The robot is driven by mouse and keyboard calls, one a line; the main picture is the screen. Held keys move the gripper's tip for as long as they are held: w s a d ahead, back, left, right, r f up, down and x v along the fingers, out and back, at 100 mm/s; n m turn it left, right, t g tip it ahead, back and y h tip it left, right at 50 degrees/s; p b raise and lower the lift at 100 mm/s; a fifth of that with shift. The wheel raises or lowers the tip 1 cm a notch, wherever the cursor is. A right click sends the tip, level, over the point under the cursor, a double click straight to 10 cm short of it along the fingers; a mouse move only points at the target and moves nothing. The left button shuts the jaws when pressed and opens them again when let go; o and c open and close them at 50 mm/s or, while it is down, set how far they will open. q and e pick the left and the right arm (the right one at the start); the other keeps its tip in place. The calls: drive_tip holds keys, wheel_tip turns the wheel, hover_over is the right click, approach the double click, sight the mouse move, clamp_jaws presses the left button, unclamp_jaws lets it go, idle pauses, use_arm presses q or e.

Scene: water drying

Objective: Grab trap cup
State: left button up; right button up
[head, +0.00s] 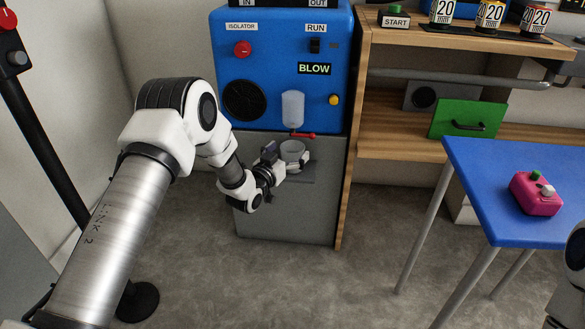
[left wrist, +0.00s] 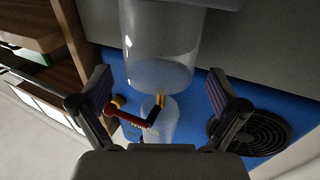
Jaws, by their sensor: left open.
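The trap cup (head: 293,149) is a clear cup standing on a small grey ledge (head: 302,179) at the front of the blue machine, under a clear bowl (head: 293,108) with a red-handled valve (head: 302,135). My left gripper (head: 285,163) is beside the cup, its fingers apart around the cup's near side. In the left wrist view the picture is upside down; the cup (left wrist: 160,50) shows large at the top, beyond and between the two open fingers of my left gripper (left wrist: 160,95). I cannot tell whether either finger touches it. My right gripper is out of view.
The blue machine (head: 265,60) has a red knob, a RUN switch and a BLOW display. A wooden shelf unit (head: 400,140) stands to its right with a green panel (head: 467,119). A blue table (head: 490,180) with a pink box (head: 536,194) is at the right.

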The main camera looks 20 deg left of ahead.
use_arm(q)
drive_tip(key=shift+w+d+f, duration=0.15)
drive_tip(key=shift+w+f, duration=0.05)
drive_tip(key=shift+w, duration=0.9)
drive_tip(key=shift+r, duration=0.1)
drive_tip(key=c, duration=1.3)
drive_tip(key=shift+r, duration=0.15)
